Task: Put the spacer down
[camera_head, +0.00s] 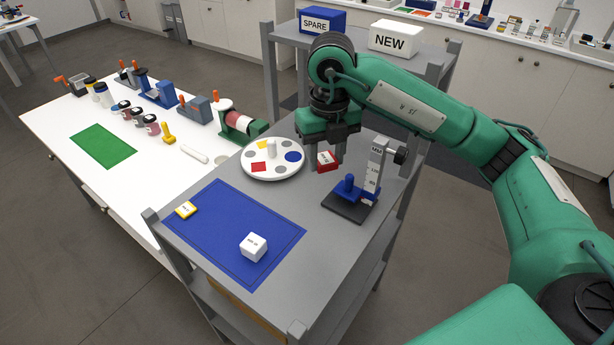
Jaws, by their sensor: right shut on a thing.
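My right gripper (327,158) reaches down over the grey shelf top (325,240). It is shut on a small red block (326,166) with a white labelled face, which I take for the spacer. The block is between the fingertips, just right of the round white palette and behind the height gauge (350,205). I cannot tell whether it touches the surface. My left gripper is not in view.
The round palette (271,177) with coloured patches stands close left of my gripper. A white table (70,120) holds a green mat (103,146), several jars and clamp-like tools. Behind stand a blue SPARE box (322,21) and a white NEW box (395,38).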

